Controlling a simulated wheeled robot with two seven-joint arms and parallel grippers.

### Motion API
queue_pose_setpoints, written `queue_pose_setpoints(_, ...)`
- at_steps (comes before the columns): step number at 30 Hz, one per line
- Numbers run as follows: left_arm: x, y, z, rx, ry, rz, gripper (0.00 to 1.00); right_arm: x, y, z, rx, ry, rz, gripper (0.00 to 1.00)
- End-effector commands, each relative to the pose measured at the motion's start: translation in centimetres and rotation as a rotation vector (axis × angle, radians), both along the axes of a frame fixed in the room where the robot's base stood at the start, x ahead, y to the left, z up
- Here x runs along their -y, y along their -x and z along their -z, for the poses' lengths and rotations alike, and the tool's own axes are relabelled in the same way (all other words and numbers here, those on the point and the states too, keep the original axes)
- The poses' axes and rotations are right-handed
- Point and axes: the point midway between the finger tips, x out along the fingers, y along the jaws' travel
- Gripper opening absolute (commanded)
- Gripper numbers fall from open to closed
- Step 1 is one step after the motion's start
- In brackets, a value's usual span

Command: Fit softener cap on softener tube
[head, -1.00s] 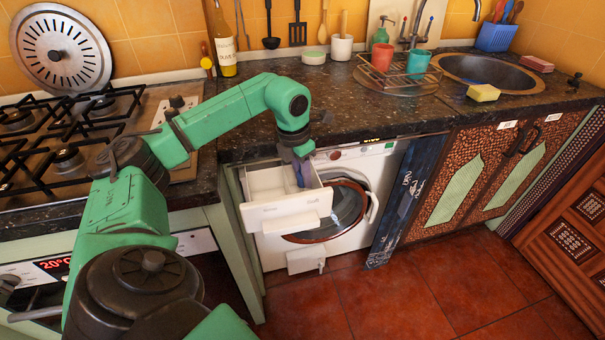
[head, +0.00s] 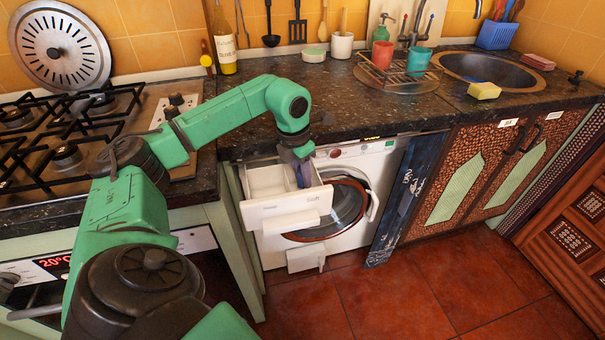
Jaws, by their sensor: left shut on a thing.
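The washing machine (head: 383,163) stands under the counter with its detergent drawer (head: 285,206) pulled out at its upper left. My left gripper (head: 303,178) points down into the right part of the open drawer. A small blue-purple thing (head: 299,177), perhaps the softener cap, shows between or beside its fingertips; it is too small to tell apart clearly. The gripper is shut on it. The softener tube is not clearly visible inside the drawer, partly hidden by the gripper. My right gripper is not in view.
The counter edge (head: 340,140) runs just above the drawer. The round washer door (head: 335,207) is below it. A stove (head: 70,150) is at the left. A dark blue cloth or board (head: 405,200) hangs right of the washer. The red tiled floor (head: 400,300) is clear.

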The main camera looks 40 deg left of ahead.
Motion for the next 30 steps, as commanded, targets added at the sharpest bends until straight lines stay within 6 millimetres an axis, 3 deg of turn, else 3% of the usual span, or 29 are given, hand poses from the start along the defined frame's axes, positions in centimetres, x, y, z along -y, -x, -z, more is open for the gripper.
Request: queue_pose_setpoints(30,0.0,0.0,2.7,0.000,0.000,0.000,0.00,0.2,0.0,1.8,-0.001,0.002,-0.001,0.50)
